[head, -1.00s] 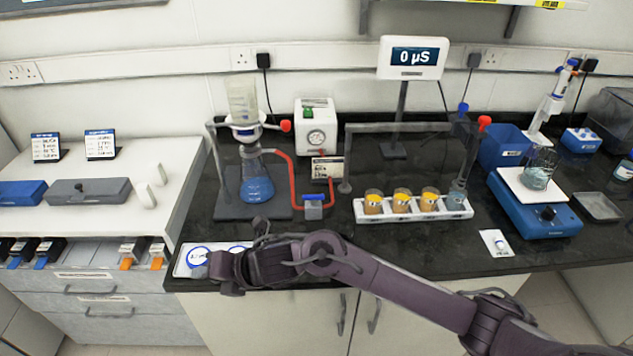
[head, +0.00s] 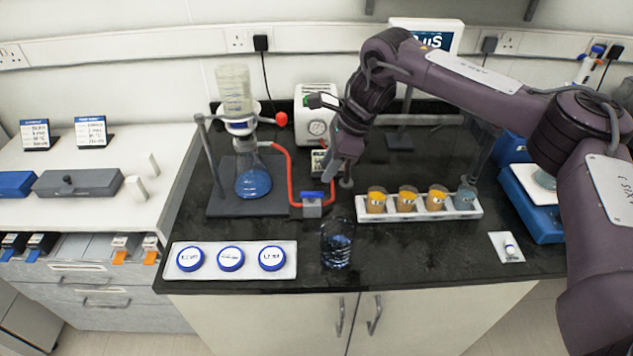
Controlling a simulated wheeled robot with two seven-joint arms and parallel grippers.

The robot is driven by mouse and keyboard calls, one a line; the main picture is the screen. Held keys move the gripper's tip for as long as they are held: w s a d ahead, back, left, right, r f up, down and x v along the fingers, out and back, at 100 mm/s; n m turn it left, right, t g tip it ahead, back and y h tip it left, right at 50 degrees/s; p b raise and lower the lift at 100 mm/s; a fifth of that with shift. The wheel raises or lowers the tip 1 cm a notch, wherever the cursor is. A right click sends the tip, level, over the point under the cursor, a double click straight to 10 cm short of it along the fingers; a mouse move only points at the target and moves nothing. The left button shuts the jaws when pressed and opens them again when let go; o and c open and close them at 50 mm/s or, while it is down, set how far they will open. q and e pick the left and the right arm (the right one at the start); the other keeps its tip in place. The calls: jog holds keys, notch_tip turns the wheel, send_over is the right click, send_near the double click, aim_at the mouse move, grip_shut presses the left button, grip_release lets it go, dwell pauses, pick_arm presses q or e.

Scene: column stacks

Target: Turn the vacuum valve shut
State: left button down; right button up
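The vacuum valve is a small grey block (head: 312,209) with a blue handle (head: 312,194), set in the red tubing (head: 285,163) on the black bench. The tubing runs from the filter flask (head: 253,182), which holds blue liquid, toward the white vacuum pump (head: 314,98). My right gripper (head: 332,176) points down just above and right of the valve handle. A small gap seems to lie between them. Its fingers are seen edge-on, so I cannot tell if they are open or shut. My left gripper is not in view.
A glass of dark blue liquid (head: 337,250) stands in front of the valve. A white rack (head: 415,211) with orange-filled jars is to the right. A white tray (head: 291,247) with blue-rimmed dishes is front left. My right arm covers the back right.

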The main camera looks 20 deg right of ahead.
aim_at(313, 192)
jog(key=p+x, duration=0.2)
jog(key=x, duration=0.5)
jog(key=shift+a, duration=0.15)
grip_shut()
